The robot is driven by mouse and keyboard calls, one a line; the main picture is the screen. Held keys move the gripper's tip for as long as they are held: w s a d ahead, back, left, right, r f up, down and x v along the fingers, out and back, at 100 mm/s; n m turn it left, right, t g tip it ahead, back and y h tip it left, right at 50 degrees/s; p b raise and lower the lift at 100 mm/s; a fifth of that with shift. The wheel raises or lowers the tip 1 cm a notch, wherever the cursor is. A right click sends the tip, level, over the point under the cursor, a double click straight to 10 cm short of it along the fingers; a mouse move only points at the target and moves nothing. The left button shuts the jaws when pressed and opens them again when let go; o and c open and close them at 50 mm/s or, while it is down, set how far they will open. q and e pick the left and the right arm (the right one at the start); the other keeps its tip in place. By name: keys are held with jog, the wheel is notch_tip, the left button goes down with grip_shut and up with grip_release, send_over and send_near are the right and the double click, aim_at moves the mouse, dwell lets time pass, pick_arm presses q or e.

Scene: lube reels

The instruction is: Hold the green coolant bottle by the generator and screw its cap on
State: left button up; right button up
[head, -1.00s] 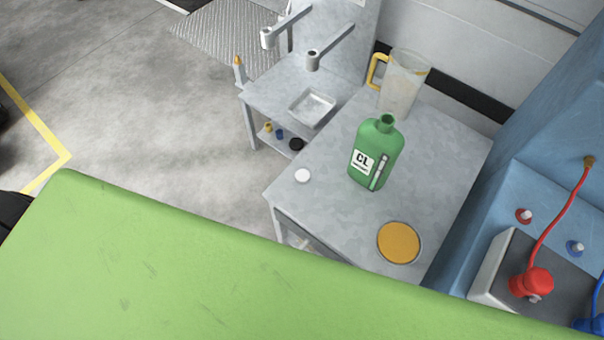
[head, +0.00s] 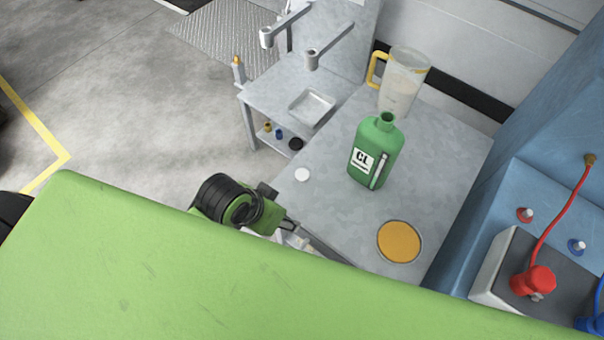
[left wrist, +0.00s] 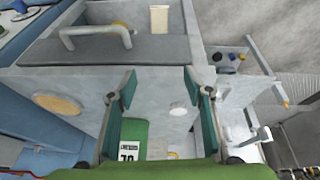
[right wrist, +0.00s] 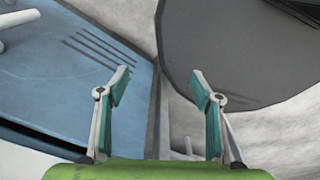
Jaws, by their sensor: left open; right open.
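The green coolant bottle (head: 366,168), labelled CL, stands upright on the grey table with its neck open. A small white disc, likely its cap (head: 302,175), lies flat near the table's left edge, apart from the bottle. My left gripper (head: 287,223) is open and empty by the table's front-left edge, near the cap. In the left wrist view the cap (left wrist: 178,110) shows between the open fingers, and the bottle's label (left wrist: 129,149) shows below. My right gripper (right wrist: 160,76) is open and empty; it is outside the head view.
An orange disc (head: 399,242) lies on the table's front right. A clear jug with a yellow handle (head: 403,82) stands behind the bottle. A metal tray (head: 312,107) sits on the side bench. A blue unit (head: 541,190) with a red-clamped battery (head: 503,262) borders the right.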

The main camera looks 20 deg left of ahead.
pick_arm(q)
jog(key=w+d+r+m, duration=0.1)
jog(key=d, duration=0.1)
jog(key=w+d+r+m+h, duration=0.1)
jog(key=w+d+r, duration=0.1)
jog(key=d, duration=0.1)
jog(key=w+d+r+m+h, duration=0.1)
jog(key=w+d+r, duration=0.1)
jog(key=shift+d+m+g, duration=0.3)
jog(key=shift+d, duration=0.05)
jog(key=w+a+r+m+g+y, duration=0.3)
jog(key=w+a+r+y, duration=0.1)
jog(key=w+a+r, duration=0.3)
jog(key=shift+w+a+r, duration=0.25)
jog(key=shift+r, duration=0.35)
pick_arm(e)
jog(key=shift+d, duration=0.25)
pick_arm(q)
jog(key=shift+f, duration=0.1)
send_over(298, 175)
notch_tip(298, 175, down, 8)
jog(key=shift+f+p, duration=0.25)
jog(key=shift+p, duration=0.1)
pick_arm(e)
jog(key=shift+a+r, duration=0.15)
jog(key=shift+r, duration=0.15)
